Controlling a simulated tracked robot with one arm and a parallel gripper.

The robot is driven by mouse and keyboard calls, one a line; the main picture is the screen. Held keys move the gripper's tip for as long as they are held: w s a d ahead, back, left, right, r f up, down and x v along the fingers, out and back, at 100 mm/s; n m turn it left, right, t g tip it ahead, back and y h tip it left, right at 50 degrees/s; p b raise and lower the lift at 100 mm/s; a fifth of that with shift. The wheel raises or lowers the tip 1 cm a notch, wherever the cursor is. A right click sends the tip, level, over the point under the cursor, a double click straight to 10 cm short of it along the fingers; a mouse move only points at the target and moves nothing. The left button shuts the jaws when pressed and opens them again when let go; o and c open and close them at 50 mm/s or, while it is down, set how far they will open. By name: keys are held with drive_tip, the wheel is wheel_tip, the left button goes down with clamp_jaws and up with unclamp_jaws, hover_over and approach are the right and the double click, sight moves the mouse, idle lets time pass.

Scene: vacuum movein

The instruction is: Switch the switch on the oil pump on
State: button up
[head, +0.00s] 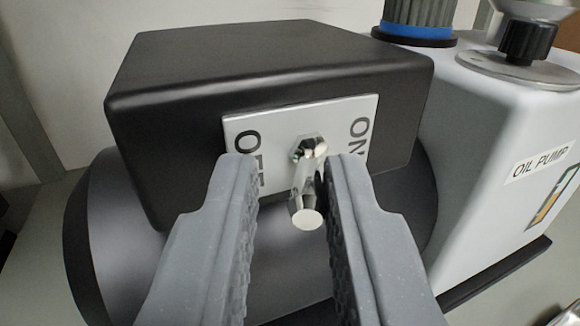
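The oil pump (490,140) has a pale grey body with an "OIL PUMP" label at the right. A black box (270,65) on a dark round housing carries a silver plate marked OFF at the left and ON at the right. The metal toggle switch (307,190) sticks out of the plate between the two words, its rounded tip towards me. My gripper (291,165) is open. Its grey fingers stand on either side of the lever. The right finger is very close to the lever, and I cannot tell if it touches. There is a clear gap to the left finger.
A black knob (527,40) on a metal disc and a dark ribbed cylinder with a blue ring (415,35) stand on the pump's top at the upper right. A pale wall is behind. Grey floor shows at the lower left.

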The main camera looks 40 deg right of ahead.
drive_tip(key=shift+s+d, duration=0.15)
clamp_jaws()
